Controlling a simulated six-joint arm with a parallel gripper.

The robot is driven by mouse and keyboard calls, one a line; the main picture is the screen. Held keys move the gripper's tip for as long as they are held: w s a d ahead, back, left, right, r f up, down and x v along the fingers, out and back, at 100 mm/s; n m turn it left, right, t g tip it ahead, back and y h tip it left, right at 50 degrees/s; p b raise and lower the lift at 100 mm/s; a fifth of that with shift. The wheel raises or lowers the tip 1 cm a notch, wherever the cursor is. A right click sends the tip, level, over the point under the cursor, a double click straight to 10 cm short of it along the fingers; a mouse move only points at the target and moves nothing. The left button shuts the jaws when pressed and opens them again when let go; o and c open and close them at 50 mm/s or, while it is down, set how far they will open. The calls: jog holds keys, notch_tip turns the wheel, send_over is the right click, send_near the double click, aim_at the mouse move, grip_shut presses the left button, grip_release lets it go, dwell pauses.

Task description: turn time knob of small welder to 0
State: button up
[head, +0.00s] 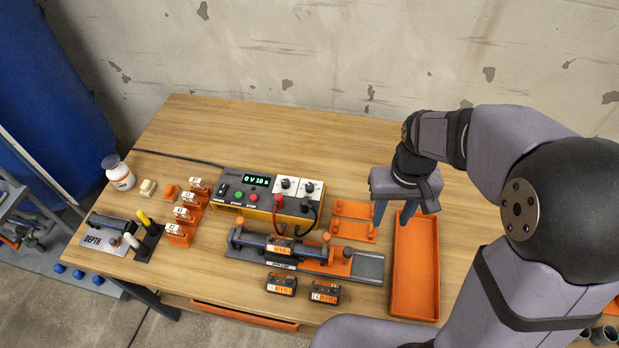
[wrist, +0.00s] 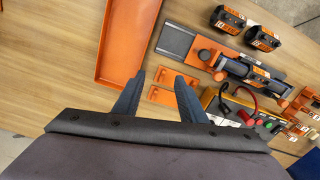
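The small welder (head: 262,198) is an orange and dark box on the table, left of my gripper in the head view. Its green display appears to read "0 V 10 s". Two white knob panels with dark knobs sit on its top right: a left knob (head: 286,184) and a right knob (head: 309,187). I cannot tell which is the time knob. My gripper (head: 392,214) is open and empty, right of the welder and above the table beside the orange tray. In the wrist view, my gripper (wrist: 158,98) has its fingers apart; the welder (wrist: 238,104) shows at the right, its knobs not clear.
An orange tray (head: 433,270) lies right of the welder. Flat orange holders (head: 353,231) lie between them. A clamp rig (head: 368,266) with a pipe and black fittings (head: 281,284) are in front. Red and black cables (head: 279,204) hang near the knobs. The table's back is clear.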

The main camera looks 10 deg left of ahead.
jog(key=w+a+n+p, duration=0.1)
jog(key=w+a+n, duration=0.2)
jog(key=w+a, duration=0.6)
jog(key=n+p, duration=0.1)
jog(key=n, duration=0.1)
send_over(309, 185)
jog(key=shift+f, duration=0.5)
jog(key=shift+f+p, duration=1.4)
jog(key=shift+f, duration=2.25)
grip_shut()
